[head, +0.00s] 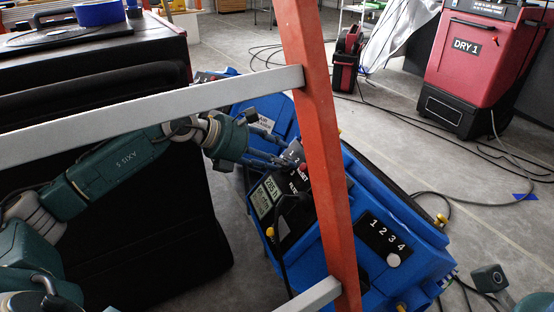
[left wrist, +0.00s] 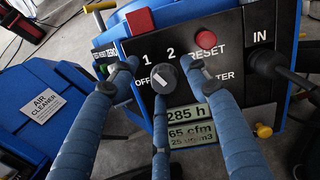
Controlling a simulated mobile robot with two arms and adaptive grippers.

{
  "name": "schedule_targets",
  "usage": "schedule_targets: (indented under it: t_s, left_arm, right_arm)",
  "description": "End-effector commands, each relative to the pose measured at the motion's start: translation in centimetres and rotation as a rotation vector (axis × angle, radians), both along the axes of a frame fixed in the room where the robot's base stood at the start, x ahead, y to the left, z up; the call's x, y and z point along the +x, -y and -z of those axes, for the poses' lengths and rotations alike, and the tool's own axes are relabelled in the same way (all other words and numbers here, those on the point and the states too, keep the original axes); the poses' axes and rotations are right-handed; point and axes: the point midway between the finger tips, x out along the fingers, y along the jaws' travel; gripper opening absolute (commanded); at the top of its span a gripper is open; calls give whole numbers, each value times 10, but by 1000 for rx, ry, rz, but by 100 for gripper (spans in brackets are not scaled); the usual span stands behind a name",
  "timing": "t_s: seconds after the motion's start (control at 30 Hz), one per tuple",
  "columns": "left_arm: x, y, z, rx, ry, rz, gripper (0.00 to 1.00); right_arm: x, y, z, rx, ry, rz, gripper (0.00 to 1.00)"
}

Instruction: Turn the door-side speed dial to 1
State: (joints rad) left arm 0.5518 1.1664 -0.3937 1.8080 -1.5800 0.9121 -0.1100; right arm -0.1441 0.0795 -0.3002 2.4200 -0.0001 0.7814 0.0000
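The speed dial (left wrist: 166,79) is a dark round knob with a white mark on a black panel (left wrist: 228,80). The labels OFF, 1 and 2 stand around it; the mark is on its left side, near OFF. The panel is on a blue machine (head: 310,250). My left gripper (head: 284,160) is at this panel. In the left wrist view its blue-grey fingers are spread, one left of the dial, one right and one below. A gap shows around the dial; contact cannot be told. Of my right arm only a bit shows at the lower right; its gripper is out of view.
An orange ladder (head: 318,130) with pale rungs crosses in front of the blue machine. A red button (left wrist: 205,39) and a plugged cable (left wrist: 275,66) are near the dial. An air cleaner (left wrist: 50,105) stands left. A red DRY 1 unit (head: 478,62) stands behind.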

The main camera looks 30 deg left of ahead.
Motion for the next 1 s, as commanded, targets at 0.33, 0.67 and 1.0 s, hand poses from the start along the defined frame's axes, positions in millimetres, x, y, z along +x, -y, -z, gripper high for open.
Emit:
schedule_targets:
  t_s: [0.33,0.67,1.0]
  left_arm:
    - [-7,-4,0,3,-9,1,47]
    - [-44,-35,-32,8,-13,-2,47]
    - [-62,-47,-49,7,-11,5,47]
  right_arm:
    - [-1,0,0,-2,5,1,37]
    - [0,0,0,-1,1,0,37]
    - [0,0,0,-1,1,0,37]
